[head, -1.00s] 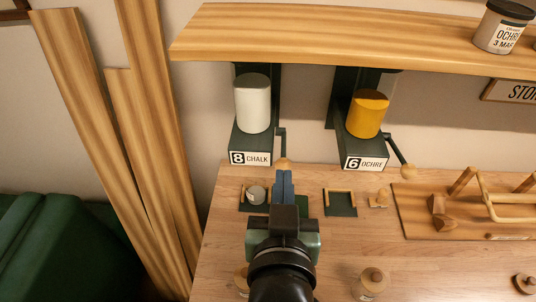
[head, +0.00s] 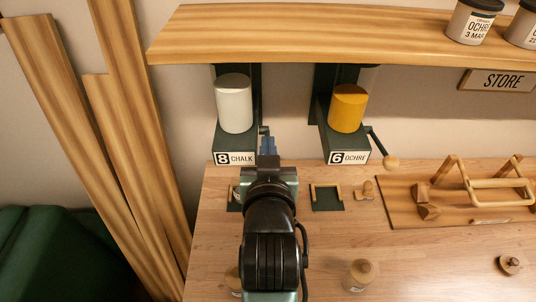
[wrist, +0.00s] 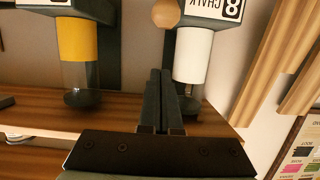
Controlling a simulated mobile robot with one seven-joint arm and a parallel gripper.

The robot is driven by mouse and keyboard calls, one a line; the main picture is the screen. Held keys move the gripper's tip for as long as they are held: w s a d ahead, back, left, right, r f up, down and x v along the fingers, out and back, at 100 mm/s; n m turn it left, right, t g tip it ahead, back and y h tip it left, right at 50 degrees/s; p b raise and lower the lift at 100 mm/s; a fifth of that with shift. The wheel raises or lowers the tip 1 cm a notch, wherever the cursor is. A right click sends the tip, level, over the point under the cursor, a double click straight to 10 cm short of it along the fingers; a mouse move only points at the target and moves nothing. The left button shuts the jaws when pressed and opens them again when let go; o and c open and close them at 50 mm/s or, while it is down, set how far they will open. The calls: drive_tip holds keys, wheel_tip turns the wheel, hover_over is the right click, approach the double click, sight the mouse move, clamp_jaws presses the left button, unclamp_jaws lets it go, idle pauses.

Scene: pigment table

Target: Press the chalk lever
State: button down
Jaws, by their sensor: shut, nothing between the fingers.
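The chalk dispenser (head: 234,105) is a dark holder with a white cylinder and an "8 CHALK" label, under the shelf. Its lever (head: 264,130) is on its right side; in the head view, my gripper hides the lower part and the knob. In the wrist view, where the scene is upside down, the round wooden knob (wrist: 166,13) is at the top edge, beyond my fingertips, with a gap between them in the picture. My gripper (head: 268,146) is shut and empty, its blue-grey fingers together. It also shows in the wrist view (wrist: 160,73), beside the white cylinder (wrist: 193,55).
The ochre dispenser (head: 347,108), with its own lever knob (head: 390,162), hangs to the right. The wooden shelf (head: 300,35) runs above both. On the table (head: 330,235) are a small tray (head: 326,199), a wooden rack (head: 495,185) and a knobbed jar (head: 360,275).

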drive_tip(key=shift+w+f+p, duration=0.15)
drive_tip(key=shift+f+p, duration=0.1)
drive_tip(key=shift+f, duration=0.85)
drive_tip(key=shift+w+f+p, duration=0.1)
drive_tip(key=shift+f+p, duration=0.1)
drive_tip(key=shift+f, duration=0.85)
drive_tip(key=shift+f, duration=0.15)
drive_tip(key=shift+s+f+t+b, duration=0.2)
drive_tip(key=shift+f+t+b, duration=0.15)
drive_tip(key=shift+b, duration=0.9)
drive_tip(key=shift+f+b, duration=0.2)
drive_tip(key=shift+b, duration=0.15)
wheel_tip(320, 180, down, 8)
drive_tip(key=t+b, duration=0.4)
drive_tip(key=b, duration=1.4)
drive_tip(key=shift+s+f, duration=0.15)
drive_tip(key=shift+s, duration=0.25)
drive_tip(key=shift+f+t, duration=0.2)
drive_tip(key=shift+t, duration=0.05)
